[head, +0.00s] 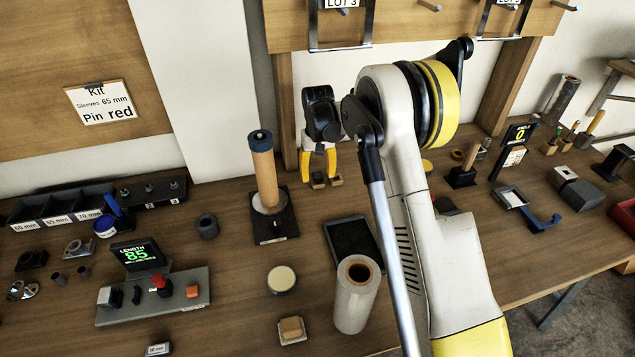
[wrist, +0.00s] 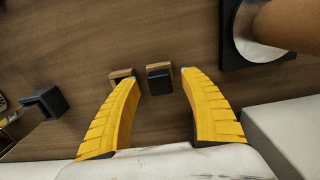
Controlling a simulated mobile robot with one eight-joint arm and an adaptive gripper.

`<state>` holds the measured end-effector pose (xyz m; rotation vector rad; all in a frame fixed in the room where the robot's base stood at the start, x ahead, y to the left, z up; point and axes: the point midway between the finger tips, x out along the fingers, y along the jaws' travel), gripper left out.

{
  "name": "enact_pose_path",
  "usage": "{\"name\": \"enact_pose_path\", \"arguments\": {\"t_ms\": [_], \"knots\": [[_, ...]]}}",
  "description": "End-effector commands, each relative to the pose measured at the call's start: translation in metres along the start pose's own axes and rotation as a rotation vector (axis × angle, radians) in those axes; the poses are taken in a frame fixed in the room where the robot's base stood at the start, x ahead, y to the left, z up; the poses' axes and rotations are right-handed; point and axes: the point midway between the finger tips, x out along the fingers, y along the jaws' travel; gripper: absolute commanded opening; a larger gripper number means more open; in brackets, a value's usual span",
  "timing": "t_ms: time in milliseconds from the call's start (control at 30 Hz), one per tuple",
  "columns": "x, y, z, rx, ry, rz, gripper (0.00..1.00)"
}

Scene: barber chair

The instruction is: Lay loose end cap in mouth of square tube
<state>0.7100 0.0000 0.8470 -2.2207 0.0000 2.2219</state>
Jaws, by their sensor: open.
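My gripper (head: 319,172) is open with yellow fingers pointing down over the back of the bench. In the wrist view its fingertips (wrist: 160,75) stand apart with nothing held. A small dark block with a tan edge (wrist: 159,78) shows between the fingertips, and a similar tan-edged piece (wrist: 122,77) lies by the left fingertip, partly hidden. I cannot tell for sure which is the end cap. A black square-sided piece (wrist: 43,104) lies to the left in the wrist view; it may be the square tube, but its mouth is not clear.
A tan cylinder on a post (head: 264,176) with a black base stands left of my gripper. A black tray (head: 352,246) and a pale upright roll (head: 356,300) are in front. A length gauge (head: 140,257) stands at left. My arm hides part of the bench.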

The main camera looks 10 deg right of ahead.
Motion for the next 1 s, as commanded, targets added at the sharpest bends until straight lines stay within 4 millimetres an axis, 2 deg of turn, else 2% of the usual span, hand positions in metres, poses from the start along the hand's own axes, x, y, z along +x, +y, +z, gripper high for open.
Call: {"name": "enact_pose_path", "arguments": {"t_ms": [67,267,400,433,800,1000], "knots": [[0.008,0.000,0.000,0.000,0.000,0.000,0.52],[0.006,0.000,0.000,0.000,0.000,0.000,0.51],[0.006,0.000,0.000,0.000,0.000,0.000,0.08],[0.006,0.000,0.000,0.000,0.000,0.000,0.05],[0.006,0.000,0.000,0.000,0.000,0.000,0.05],[-0.007,0.000,0.000,0.000,0.000,0.000,0.04]]}}
